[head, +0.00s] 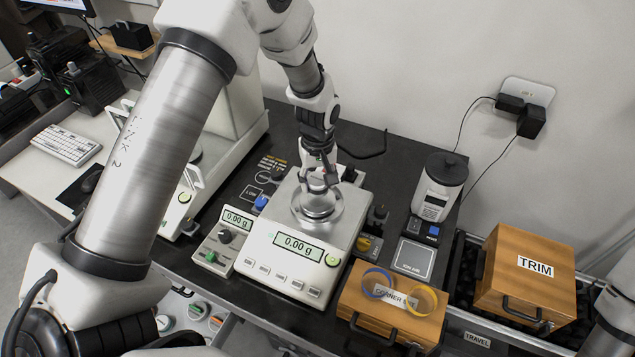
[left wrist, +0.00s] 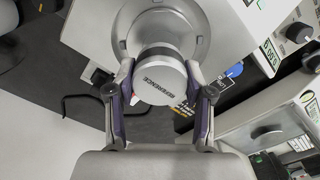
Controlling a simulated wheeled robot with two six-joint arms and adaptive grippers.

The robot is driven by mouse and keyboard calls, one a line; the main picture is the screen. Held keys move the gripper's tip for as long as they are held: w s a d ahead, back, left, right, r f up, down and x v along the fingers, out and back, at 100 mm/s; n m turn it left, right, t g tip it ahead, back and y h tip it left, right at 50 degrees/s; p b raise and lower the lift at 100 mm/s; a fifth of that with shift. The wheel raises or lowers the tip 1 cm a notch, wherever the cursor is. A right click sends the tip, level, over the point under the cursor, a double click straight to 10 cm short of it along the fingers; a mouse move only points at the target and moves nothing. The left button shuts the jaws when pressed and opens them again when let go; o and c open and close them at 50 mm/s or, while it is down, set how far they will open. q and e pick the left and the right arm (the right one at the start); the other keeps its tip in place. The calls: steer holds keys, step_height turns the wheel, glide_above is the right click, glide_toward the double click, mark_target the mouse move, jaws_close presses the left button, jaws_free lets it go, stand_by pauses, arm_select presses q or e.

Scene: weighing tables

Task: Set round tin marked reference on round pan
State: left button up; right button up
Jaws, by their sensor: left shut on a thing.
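The round tin (left wrist: 158,78) is silver with dark lettering, of which part of "REFERENCE" can be read in the left wrist view. My left gripper (left wrist: 160,98) is shut on it, one finger on each side. In the head view the gripper (head: 320,183) points down over the balance, with the tin (head: 318,203) below its fingers. The round pan (head: 337,219) is a silver disc on the white balance (head: 258,249), whose display reads 0.00 g. The tin is over the pan; I cannot tell whether they touch. My right gripper is not in view.
A small meter box (head: 222,243) stands left of the balance. A wooden box (head: 385,312) with blue and yellow rings is in front right. The TRIM box (head: 525,280) is further right. A white device with a black lid (head: 440,187) stands behind.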

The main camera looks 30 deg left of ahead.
mark_target(317, 189)
arm_select(q)
steer(key=shift+s+f+p, duration=0.2)
steer(key=shift+f+p, duration=0.35)
steer(key=shift+f, duration=0.65)
steer(key=shift+w+f, duration=0.25)
steer(key=shift+f, duration=0.15)
steer(key=o, duration=1.2)
steer(key=shift+s, duration=0.15)
steer(key=shift+r, duration=0.1)
steer(key=shift+r+b, duration=0.3)
step_height(317, 189, up, 11)
steer(key=b, duration=0.3)
steer(key=shift+f, duration=0.1)
steer(key=shift+r, duration=0.35)
